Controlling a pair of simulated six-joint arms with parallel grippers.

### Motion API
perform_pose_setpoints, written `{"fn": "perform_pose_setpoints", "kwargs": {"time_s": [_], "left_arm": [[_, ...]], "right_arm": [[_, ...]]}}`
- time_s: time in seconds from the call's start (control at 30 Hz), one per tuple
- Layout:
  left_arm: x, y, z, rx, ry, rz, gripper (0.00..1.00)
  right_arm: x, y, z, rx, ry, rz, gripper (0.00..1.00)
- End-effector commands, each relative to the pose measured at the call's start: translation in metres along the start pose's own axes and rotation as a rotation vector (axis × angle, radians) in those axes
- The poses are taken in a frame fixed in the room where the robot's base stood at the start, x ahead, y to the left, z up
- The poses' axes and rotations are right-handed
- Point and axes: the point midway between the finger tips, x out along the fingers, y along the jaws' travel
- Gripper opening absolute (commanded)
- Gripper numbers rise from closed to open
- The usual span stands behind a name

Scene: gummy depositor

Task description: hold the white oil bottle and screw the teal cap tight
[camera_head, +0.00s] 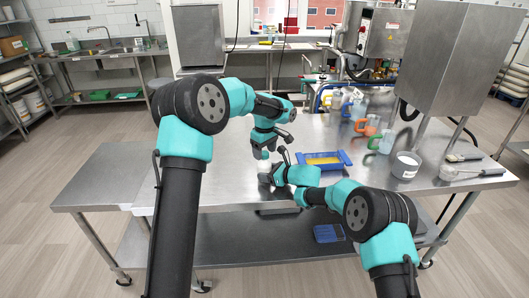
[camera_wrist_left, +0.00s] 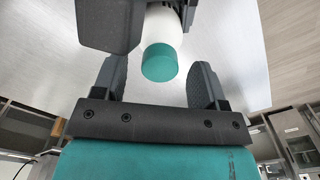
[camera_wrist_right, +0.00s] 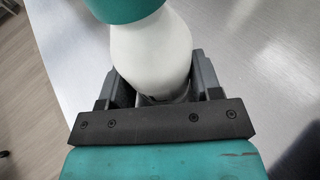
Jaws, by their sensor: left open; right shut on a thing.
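The white oil bottle (camera_wrist_right: 152,55) is held between the fingers of my right gripper (camera_wrist_right: 160,88), seen in the right wrist view. The teal cap (camera_wrist_right: 122,6) sits at the bottle's end and is cut off by the frame's top edge. In the left wrist view the cap (camera_wrist_left: 160,62) shows in full on the white bottle (camera_wrist_left: 166,24). My left gripper (camera_wrist_left: 156,84) is open, with one finger to each side of the cap and visible gaps between. In the head view my left gripper (camera_head: 264,155) is just above my right gripper (camera_head: 268,178); the bottle is mostly hidden there.
A blue tray with yellow contents (camera_head: 325,160) lies close to the right of the grippers on the steel table (camera_head: 120,172). Coloured-handled jugs (camera_head: 370,125) and a white tub (camera_head: 406,165) stand further right. The table's left part is clear.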

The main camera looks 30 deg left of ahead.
Motion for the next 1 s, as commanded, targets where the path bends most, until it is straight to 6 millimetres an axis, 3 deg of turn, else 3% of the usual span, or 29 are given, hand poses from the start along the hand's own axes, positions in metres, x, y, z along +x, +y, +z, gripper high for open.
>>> {"fn": "perform_pose_setpoints", "kwargs": {"time_s": [0.6, 0.77, 1.0], "left_arm": [[-0.1, 0.001, 0.0, 0.0, 0.001, 0.003, 0.66], [-0.113, 0.0, 0.0, 0.001, 0.0, 0.002, 0.66], [-0.115, 0.0, 0.0, 0.001, 0.0, 0.0, 0.66]], "right_arm": [[0.0, 0.0, 0.0, 0.0, 0.0, 0.0, 0.0], [0.0, 0.0, 0.0, 0.0, 0.0, 0.0, 0.0], [0.0, 0.0, 0.0, 0.0, 0.0, 0.0, 0.0]]}}
